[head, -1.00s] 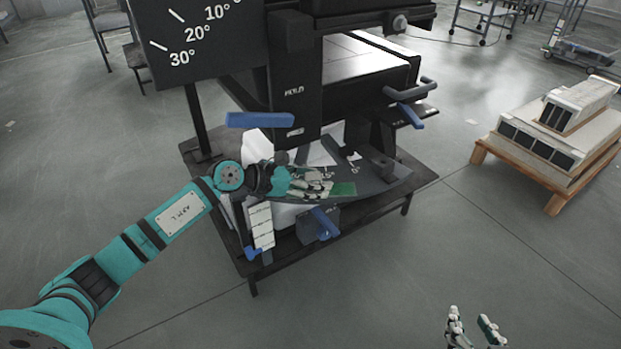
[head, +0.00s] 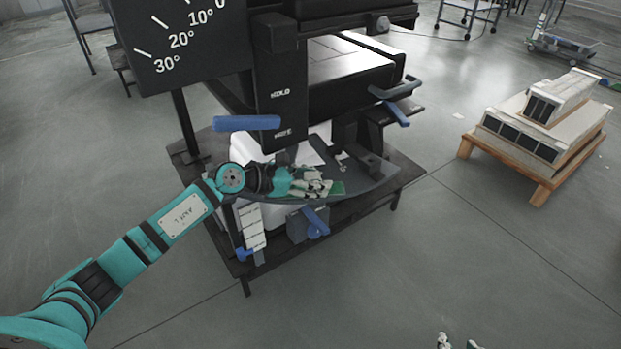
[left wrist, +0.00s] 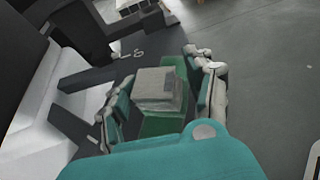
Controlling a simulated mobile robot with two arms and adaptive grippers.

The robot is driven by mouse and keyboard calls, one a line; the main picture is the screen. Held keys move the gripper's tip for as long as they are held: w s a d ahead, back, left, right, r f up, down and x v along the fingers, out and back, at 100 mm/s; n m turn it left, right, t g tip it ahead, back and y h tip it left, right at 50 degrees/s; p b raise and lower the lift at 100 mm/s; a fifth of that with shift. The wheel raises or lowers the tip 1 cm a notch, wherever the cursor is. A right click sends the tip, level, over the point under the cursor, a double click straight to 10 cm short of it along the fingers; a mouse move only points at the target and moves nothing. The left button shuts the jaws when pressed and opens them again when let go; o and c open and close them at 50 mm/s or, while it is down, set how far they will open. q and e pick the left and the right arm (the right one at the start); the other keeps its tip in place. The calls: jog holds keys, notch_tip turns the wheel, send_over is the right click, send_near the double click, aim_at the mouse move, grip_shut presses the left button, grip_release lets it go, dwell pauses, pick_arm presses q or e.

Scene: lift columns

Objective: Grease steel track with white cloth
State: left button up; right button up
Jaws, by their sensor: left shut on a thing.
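The steel track is a dark curved plate (head: 378,182) on the front of the black machine, with a green strip (head: 338,188) along its front part. My left gripper (head: 318,187) is over this strip, its fingers pointing right. In the left wrist view, the gripper (left wrist: 160,95) is shut on a folded grey-white pad, the white cloth (left wrist: 158,85), between its fingers. The green strip (left wrist: 165,125) shows under and beyond the cloth; contact is hard to judge. My right gripper (head: 458,342) barely shows at the bottom edge, its tips apart and empty.
A blue-handled lever (head: 247,123) and a black angle board (head: 180,45) stand above the track. Another blue handle (head: 317,222) is below it. A wooden pallet with white units (head: 540,130) is at the right. The floor between is clear.

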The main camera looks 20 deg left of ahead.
aim_at(348, 188)
pick_arm(q)
jog(key=shift+w+d+p, duration=0.25)
jog(key=shift+d, duration=0.3)
jog(key=shift+w+d+p, duration=0.2)
jog(key=shift+d, duration=0.35)
jog(key=shift+w+d+f+p, duration=0.1)
jog(key=shift+w+d+p, duration=0.2)
jog(key=shift+d, duration=0.45)
jog(key=shift+w+d+p, duration=0.2)
jog(key=shift+w+d, duration=0.15)
jog(key=shift+d, duration=0.35)
jog(key=shift+w+d+p, duration=0.2)
jog(key=shift+d, duration=0.35)
jog(key=shift+w+d+p, duration=0.2)
jog(key=shift+d, duration=0.3)
jog(key=shift+w+d, duration=0.25)
jog(key=shift+d, duration=0.2)
pick_arm(e)
jog(key=s+d+f+g+h, duration=0.1)
jog(key=s+d+f+g, duration=0.2)
jog(key=s, duration=0.7)
jog(key=g, duration=0.2)
jog(key=shift+d+f+g, duration=0.15)
jog(key=shift+g, duration=0.25)
